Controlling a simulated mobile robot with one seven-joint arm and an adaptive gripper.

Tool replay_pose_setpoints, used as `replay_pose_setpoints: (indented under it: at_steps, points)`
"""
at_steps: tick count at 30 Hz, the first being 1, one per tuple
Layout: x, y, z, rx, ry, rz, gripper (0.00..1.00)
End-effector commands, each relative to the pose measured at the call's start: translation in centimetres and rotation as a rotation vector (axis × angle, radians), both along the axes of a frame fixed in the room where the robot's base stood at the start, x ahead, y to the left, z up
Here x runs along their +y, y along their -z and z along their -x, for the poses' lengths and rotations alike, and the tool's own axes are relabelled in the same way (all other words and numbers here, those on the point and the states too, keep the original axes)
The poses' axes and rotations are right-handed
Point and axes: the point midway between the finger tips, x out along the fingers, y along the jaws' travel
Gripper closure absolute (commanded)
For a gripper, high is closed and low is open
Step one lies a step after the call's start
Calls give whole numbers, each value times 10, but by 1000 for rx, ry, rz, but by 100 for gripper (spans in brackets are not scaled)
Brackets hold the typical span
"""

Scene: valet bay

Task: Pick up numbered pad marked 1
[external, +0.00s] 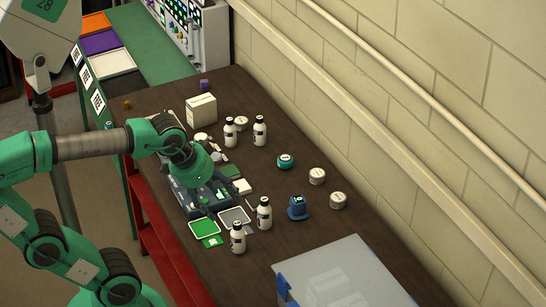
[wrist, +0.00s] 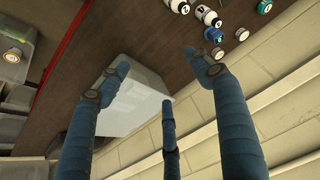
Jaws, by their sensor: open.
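My gripper (external: 203,197) hangs over the left edge of the brown table, close above a group of flat pads. In the wrist view my gripper (wrist: 160,80) has its three blue fingers spread, with nothing between them. Near it lie a green square pad (external: 204,228), a grey square pad (external: 235,217) and a small green piece with a white mark (external: 212,241). Another white and green pad (external: 242,186) lies just right of the gripper. I cannot read a 1 on any of them. My gripper and wrist hide part of this area.
White bottles (external: 264,213) stand right of the pads. A blue-capped item (external: 298,208), a teal jar (external: 285,161) and pale jars (external: 338,200) stand further right. A cream box (external: 201,109) is behind. A large pale bin (external: 340,278) fills the front right; the block wall (external: 450,120) borders the table.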

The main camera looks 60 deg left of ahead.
Motion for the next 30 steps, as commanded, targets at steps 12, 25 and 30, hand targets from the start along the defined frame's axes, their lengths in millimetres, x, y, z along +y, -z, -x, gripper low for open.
replay_pose_setpoints:
  at_steps: [12, 25, 30]
  points:
    - [36, -46, -90, 79, 21, -39, 35]
    - [88, -62, -185, 159, 51, -65, 35]
    - [113, -60, -220, 190, 63, -72, 35]
